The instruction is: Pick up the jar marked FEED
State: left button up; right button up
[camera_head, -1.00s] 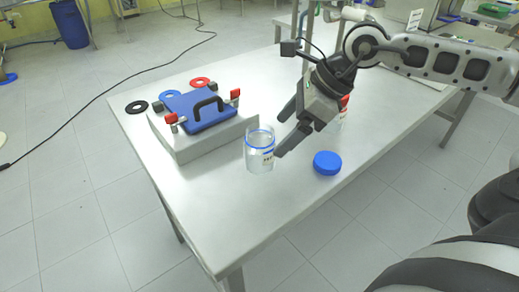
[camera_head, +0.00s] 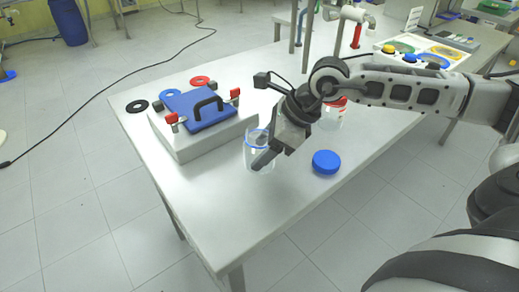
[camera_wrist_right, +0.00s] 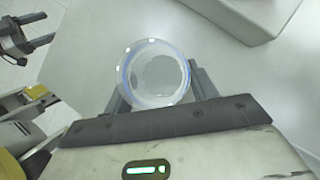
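A clear glass jar (camera_head: 251,146) with a blue ring at its rim stands upright and uncapped on the table. Its label is hidden behind a finger of my right gripper (camera_head: 262,147). In the right wrist view the round jar mouth (camera_wrist_right: 157,72) lies between the two fingers of this gripper (camera_wrist_right: 160,88), one on each side. The right gripper looks open around the jar; I cannot tell whether the fingers touch the glass. My left gripper (camera_wrist_right: 45,30) shows at the left edge of the right wrist view, fingers apart and empty.
A blue lid (camera_head: 326,162) lies right of the jar. A red-capped jar (camera_head: 333,113) stands behind the right gripper. A white block (camera_head: 190,148) with a blue handled plate (camera_head: 200,110) is at left, near black, blue and red rings. The table's front is clear.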

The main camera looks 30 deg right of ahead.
jog(key=c, duration=0.3)
jog(key=shift+r, duration=0.15)
